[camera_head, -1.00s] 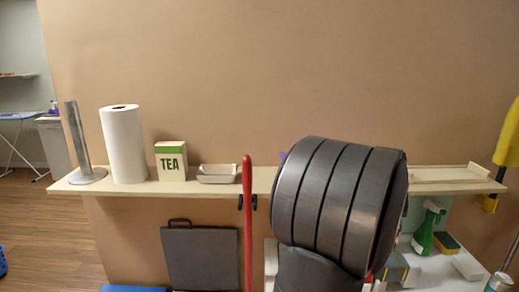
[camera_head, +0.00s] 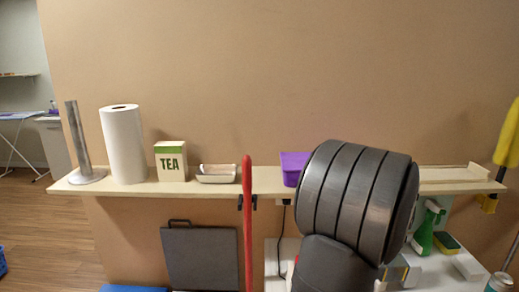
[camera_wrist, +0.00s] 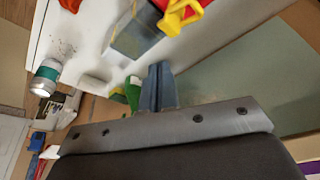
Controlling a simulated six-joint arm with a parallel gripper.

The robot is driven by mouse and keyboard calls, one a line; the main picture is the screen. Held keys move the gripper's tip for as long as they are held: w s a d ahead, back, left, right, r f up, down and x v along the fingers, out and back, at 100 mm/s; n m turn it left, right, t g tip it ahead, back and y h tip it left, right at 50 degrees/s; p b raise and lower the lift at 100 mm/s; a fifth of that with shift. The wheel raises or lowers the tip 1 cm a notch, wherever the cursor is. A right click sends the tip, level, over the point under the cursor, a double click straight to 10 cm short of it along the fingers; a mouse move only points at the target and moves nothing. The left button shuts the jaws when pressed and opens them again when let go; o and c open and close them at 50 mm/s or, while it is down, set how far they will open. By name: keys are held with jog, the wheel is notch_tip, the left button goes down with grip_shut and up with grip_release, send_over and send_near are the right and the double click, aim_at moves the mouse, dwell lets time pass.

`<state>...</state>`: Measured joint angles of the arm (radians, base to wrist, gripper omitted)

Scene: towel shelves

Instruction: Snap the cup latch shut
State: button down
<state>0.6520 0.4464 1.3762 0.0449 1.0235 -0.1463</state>
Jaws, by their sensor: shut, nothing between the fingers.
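My gripper (camera_wrist: 161,72) shows in the wrist view as two blue-grey fingers held together, with nothing between them. In the head view my dark arm hides it. I cannot pick out a cup or its latch for certain in either view. A yellow and red piece (camera_wrist: 181,12) lies near the top of the wrist view, beyond the fingertips and beside a grey block (camera_wrist: 136,38). It is cut off by the frame edge, so I cannot tell what it is. No contact between the fingers and anything is visible.
A purple container (camera_head: 292,168) stands on the wooden shelf (camera_head: 110,188), partly behind my arm. The shelf also holds a paper roll (camera_head: 123,145), tea box (camera_head: 171,161) and dish (camera_head: 216,174). A green spray bottle (camera_head: 424,235) and a sponge (camera_head: 446,243) are below right.

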jog(key=shift+a+f, duration=0.1)
jog(key=shift+f, duration=0.5)
jog(key=c, duration=1.6)
grip_release()
jog(key=shift+o, duration=0.2)
jog(key=a+r+n+g, duration=0.3)
jog(key=a+r+n, duration=0.45)
jog(key=r, duration=0.65)
jog(key=shift+m, duration=0.75)
jog(key=f, duration=0.5)
jog(key=d+f, duration=0.1)
jog(key=f, duration=1)
jog(key=shift+s+d+f, duration=0.15)
jog(key=shift+s+f, duration=0.05)
jog(key=shift+f, duration=0.2)
grip_shut()
